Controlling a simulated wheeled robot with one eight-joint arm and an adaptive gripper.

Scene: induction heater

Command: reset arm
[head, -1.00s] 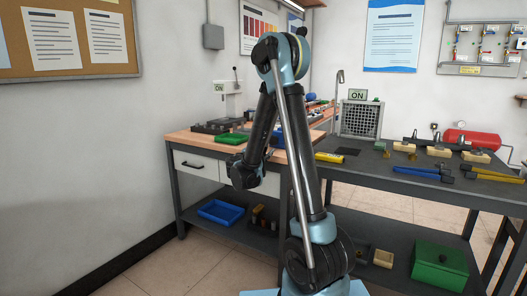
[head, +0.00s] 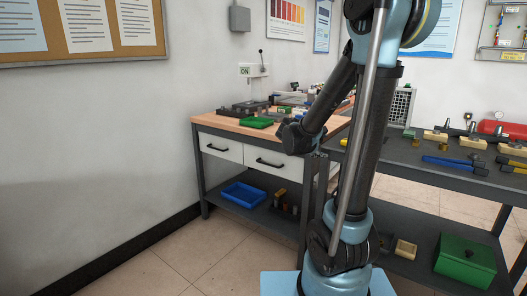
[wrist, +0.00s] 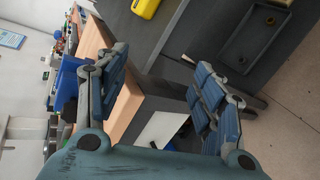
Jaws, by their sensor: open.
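My arm folds down from a high elbow in the head view, and its wrist end hangs beside the wooden-topped bench (head: 222,122), near its right corner. In the wrist view my gripper (wrist: 160,95) is open, with its two blue-grey padded fingers wide apart and nothing between them. Beyond the fingers are the bench's wooden edge and a white drawer. The fingertips cannot be made out clearly in the head view.
A dark metal bench (head: 432,163) with blue-handled tongs (head: 455,165) stands at the right. A blue tray (head: 243,195) and a green box (head: 466,260) rest on lower shelves. A yellow object (wrist: 146,6) shows in the wrist view. The floor at the front left is clear.

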